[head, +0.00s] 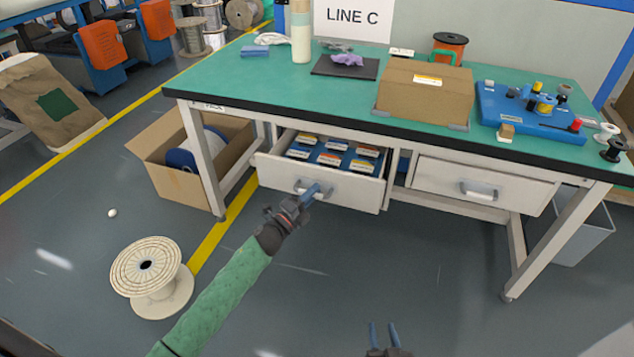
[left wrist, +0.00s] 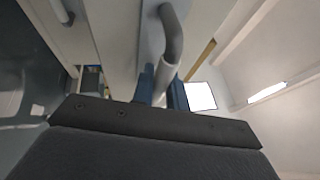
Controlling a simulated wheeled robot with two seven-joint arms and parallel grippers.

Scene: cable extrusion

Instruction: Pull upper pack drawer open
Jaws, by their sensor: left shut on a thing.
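The pack drawer (head: 340,192) under the left part of the green-topped bench is pulled partly out. Several small labelled boxes (head: 331,158) lie in rows inside it. My left gripper (head: 312,192) is at the drawer's front and is shut on its handle (head: 300,186). In the left wrist view the curved grey handle (left wrist: 170,40) runs down between the blue fingers (left wrist: 162,92). My right gripper (head: 384,335) is low in the head view, away from the bench, with its two blue fingers apart and nothing between them.
A second drawer (head: 484,186) on the right is closed. The bench top (head: 290,95) holds a cardboard box (head: 424,100) and a blue fixture (head: 530,112). An open carton (head: 165,165) stands left of the drawer. A cable spool (head: 150,275) stands on the floor at left.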

